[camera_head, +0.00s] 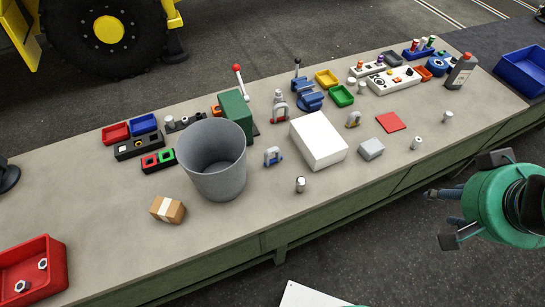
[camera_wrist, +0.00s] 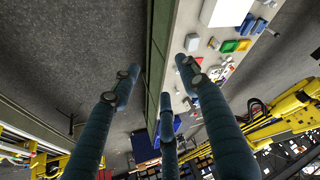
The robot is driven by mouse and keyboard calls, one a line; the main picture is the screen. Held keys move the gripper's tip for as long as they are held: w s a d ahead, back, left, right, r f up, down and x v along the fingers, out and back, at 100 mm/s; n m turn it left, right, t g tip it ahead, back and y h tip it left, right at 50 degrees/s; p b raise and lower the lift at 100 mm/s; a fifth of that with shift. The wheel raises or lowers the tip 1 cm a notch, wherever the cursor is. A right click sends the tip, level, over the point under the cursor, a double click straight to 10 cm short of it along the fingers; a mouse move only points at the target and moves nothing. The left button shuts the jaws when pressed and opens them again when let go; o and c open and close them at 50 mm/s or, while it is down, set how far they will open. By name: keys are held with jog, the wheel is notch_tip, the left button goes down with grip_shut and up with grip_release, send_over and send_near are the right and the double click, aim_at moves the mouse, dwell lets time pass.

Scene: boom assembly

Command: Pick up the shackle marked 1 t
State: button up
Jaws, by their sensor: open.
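Several small shackles stand on the bench in the head view. One with a blue body (camera_head: 272,156) is right of the grey bin. One in grey and red (camera_head: 279,110) is behind it, near the green machine. One in yellow and grey (camera_head: 353,120) is right of the white box. Their markings are too small to read, so I cannot tell which is 1 t. My gripper (camera_wrist: 160,80) has its three dark blue fingers spread, empty, over the bench's edge in the wrist view. In the head view my arm is at the right, beyond the front edge, away from the shackles.
The bench (camera_head: 340,185) holds a grey bin (camera_head: 213,170), a white box (camera_head: 318,140), a small grey box (camera_head: 371,149), a red plate (camera_head: 391,122) and a cardboard box (camera_head: 167,209). A red tray (camera_head: 32,272) is at front left. The front middle is mostly clear.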

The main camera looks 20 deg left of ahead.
jog(key=w+a+m+g, duration=0.1)
jog(key=w+a+m, duration=0.1)
jog(key=w+a, duration=0.7)
jog(key=m+g+p, duration=0.2)
jog(key=m+g, duration=0.3)
jog(key=m, duration=0.1)
send_over(273, 149)
jog(key=f, duration=3.1)
jog(key=shift+d, duration=0.2)
jog(key=shift+s+a+f, duration=0.1)
jog(key=shift+a+f, duration=0.05)
jog(key=shift+f, duration=0.1)
